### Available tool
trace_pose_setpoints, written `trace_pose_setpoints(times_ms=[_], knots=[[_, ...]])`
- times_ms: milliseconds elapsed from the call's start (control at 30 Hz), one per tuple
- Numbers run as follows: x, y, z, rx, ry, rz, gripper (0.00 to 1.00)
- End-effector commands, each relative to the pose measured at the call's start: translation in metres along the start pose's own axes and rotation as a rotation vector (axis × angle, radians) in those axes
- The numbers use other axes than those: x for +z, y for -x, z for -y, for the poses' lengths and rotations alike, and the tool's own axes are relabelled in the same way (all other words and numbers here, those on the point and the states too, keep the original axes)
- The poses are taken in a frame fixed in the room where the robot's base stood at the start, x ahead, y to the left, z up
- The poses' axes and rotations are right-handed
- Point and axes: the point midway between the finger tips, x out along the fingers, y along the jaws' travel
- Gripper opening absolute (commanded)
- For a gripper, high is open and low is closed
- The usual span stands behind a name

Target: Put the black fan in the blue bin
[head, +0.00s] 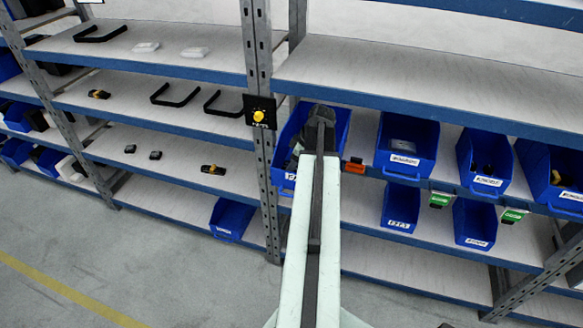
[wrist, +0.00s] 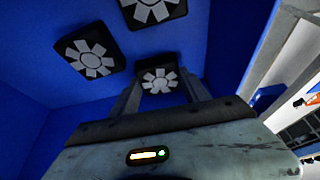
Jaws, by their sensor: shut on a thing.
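The blue bin (head: 289,130) stands on the middle shelf just right of the grey post in the head view. My gripper (head: 321,112) reaches over it and hides much of its inside. In the wrist view blue bin walls (wrist: 215,45) surround the gripper, whose fingers (wrist: 160,88) are shut on a black fan (wrist: 158,80) with a pale rotor. Two more black fans lie in the bin, one at the left (wrist: 88,58) and one at the top edge (wrist: 153,10). I cannot tell whether the held fan touches the bin floor.
A grey post with a black plate and yellow knob (head: 259,115) stands close left of the bin. An orange item (head: 354,165) is on the shelf edge to the right, then another blue bin (head: 408,140). Bare shelf shows on the left bay.

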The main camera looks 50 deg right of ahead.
Motion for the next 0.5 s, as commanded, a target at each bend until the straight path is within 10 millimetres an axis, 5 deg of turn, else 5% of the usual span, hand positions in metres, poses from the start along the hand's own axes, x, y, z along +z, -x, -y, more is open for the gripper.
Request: trace_pose_setpoints(times_ms=[33,67,133,500], knots=[[0.0015,-0.0033,-0.0001,0.000,0.000,0.000,0.08],[0.0011,-0.0023,-0.0001,0.000,0.000,0.000,0.59],[0.0009,-0.0016,-0.0001,0.000,0.000,0.000,0.75],[0.0000,0.0015,-0.0003,0.000,-0.001,0.000,0.75]])
